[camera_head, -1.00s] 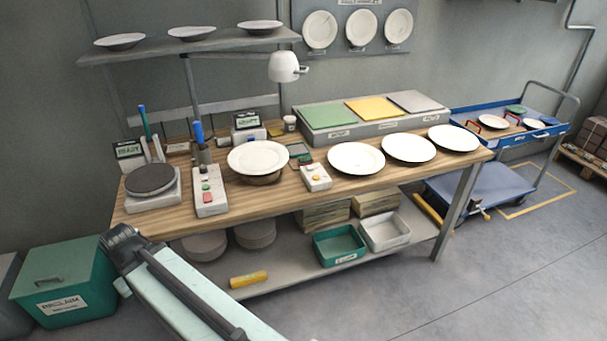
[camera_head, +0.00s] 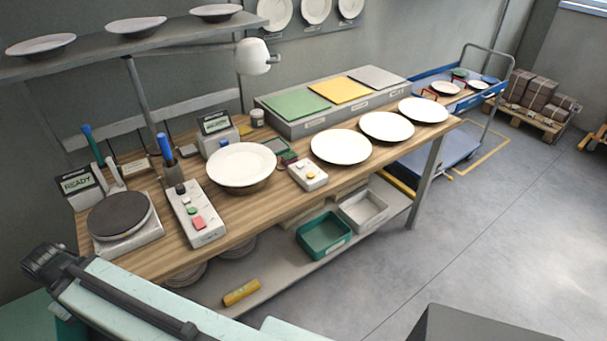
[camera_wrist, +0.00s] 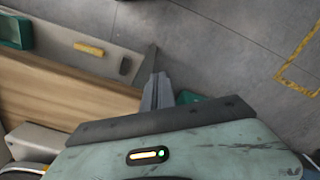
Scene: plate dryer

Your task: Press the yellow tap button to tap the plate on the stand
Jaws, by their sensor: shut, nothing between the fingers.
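The yellow tap button (camera_head: 310,175) is on a small white box (camera_head: 312,183) on the wooden bench, right of the stand. A white plate (camera_head: 242,163) rests on a dark round stand (camera_head: 246,188), which it mostly hides. My arm crosses the lower left of the head view, in front of the bench; its gripper cannot be made out there. In the wrist view my gripper (camera_wrist: 157,80) is shut and empty, by the bench edge. The button and plate are not visible in the wrist view.
A control box (camera_head: 197,215) with red and green buttons and a round dark scale (camera_head: 120,216) stand left of the plate. Three plates (camera_head: 341,147) lie to the right. A lamp (camera_head: 256,57) hangs above. A green tray (camera_head: 324,236) sits on the lower shelf.

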